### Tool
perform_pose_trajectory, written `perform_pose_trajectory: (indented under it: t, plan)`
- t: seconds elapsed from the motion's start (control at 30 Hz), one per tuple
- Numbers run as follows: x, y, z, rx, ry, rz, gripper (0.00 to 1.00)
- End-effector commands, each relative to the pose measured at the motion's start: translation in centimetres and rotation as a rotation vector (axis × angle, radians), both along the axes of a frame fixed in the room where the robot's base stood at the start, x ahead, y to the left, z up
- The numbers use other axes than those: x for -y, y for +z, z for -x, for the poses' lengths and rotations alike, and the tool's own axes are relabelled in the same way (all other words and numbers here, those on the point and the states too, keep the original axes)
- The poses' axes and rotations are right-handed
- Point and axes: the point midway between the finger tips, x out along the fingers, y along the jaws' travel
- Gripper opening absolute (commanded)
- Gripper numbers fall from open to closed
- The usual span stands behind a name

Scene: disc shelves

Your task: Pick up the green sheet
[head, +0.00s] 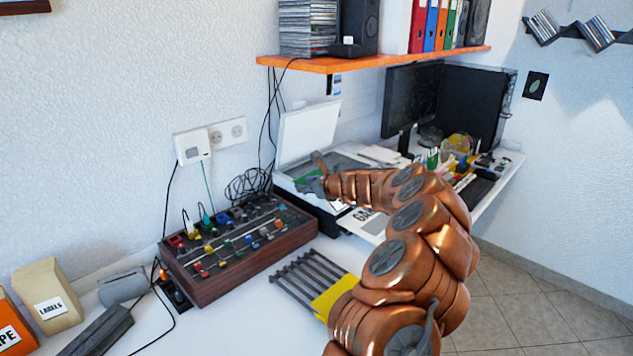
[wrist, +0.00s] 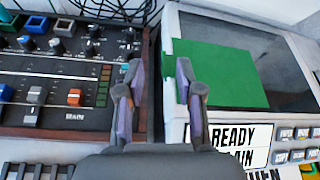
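The green sheet (wrist: 228,72) lies flat on the dark glass of the open scanner (wrist: 283,62), over the left part of it, in the wrist view. In the head view only a small green patch of it (head: 306,182) shows beside my gripper, which hides the rest. My gripper (wrist: 160,68) is open and empty in the wrist view. Its right finger overlaps the sheet's left edge, and its left finger is over the mixer's side. I cannot tell whether the right finger touches the sheet. In the head view my gripper (head: 318,172) is over the scanner.
The scanner's white lid (head: 308,131) stands raised behind. A mixer (head: 235,250) with many knobs stands left of the scanner. A slotted rack (head: 302,284) with a yellow sheet (head: 337,295) lies in front. An orange shelf (head: 390,60) hangs above. Monitors (head: 412,100) stand at the right.

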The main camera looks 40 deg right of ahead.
Motion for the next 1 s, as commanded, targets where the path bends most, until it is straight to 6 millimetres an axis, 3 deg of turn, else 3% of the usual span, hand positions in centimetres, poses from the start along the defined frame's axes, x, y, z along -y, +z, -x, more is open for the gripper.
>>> perform_pose_trajectory:
  t: [0.4, 0.77, 1.0]
  plan:
    - [0.4, -1.6, -3.6, 0.001, 0.002, 0.002, 0.36]
    - [0.4, -1.7, -4.1, 0.002, 0.003, 0.002, 0.36]
    - [0.4, -1.8, -4.1, 0.002, 0.002, 0.001, 0.14]
